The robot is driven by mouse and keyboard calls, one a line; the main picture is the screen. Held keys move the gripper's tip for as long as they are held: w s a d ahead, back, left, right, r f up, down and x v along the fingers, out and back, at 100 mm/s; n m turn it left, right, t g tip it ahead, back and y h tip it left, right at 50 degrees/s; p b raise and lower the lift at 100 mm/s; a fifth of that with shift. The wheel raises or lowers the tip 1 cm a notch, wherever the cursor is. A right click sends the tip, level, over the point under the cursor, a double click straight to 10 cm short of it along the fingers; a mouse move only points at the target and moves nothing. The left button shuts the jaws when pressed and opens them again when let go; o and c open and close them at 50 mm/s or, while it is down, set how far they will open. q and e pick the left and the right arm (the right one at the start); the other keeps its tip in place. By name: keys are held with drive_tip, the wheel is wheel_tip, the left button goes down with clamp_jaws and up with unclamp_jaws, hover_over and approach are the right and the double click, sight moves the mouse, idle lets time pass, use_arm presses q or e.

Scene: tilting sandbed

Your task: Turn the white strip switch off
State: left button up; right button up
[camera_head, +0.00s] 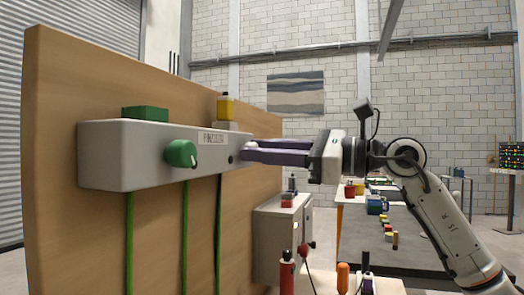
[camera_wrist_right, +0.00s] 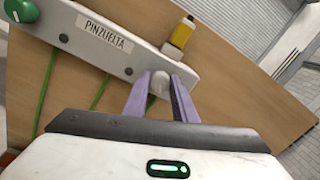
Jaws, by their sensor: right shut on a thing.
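A long pale grey-white strip box (camera_head: 120,160) is fixed to the wooden board, with a label at its middle right. The strip also shows in the right wrist view (camera_wrist_right: 95,40). A small white rounded piece (camera_wrist_right: 159,84), seemingly the strip's switch, sits at the strip's end. My right gripper (camera_head: 247,150) comes from the right, level with that end. In the wrist view, its two purple fingers (camera_wrist_right: 158,80) are shut on the white piece, one on each side. The fingers partly hide it, and I cannot tell its setting. My left gripper is out of view.
A green knob (camera_head: 181,153) sticks out of the strip. A green block (camera_head: 145,113) and a yellow-topped thing (camera_head: 225,108) stand above it. Green cables (camera_head: 184,235) hang below on the wooden board (camera_head: 60,90). A grey cabinet (camera_head: 275,240) stands below my right gripper.

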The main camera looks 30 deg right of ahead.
idle(0.3)
drive_tip(key=o, duration=1)
drive_tip(key=shift+o, duration=0.2)
use_arm(q)
drive_tip(key=b, duration=0.1)
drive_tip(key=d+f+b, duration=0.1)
drive_tip(key=b, duration=0.1)
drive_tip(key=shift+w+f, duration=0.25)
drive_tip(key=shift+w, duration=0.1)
use_arm(e)
drive_tip(key=v, duration=1)
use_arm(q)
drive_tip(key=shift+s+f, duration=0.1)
use_arm(e)
drive_tip(key=shift+s+d, duration=0.15)
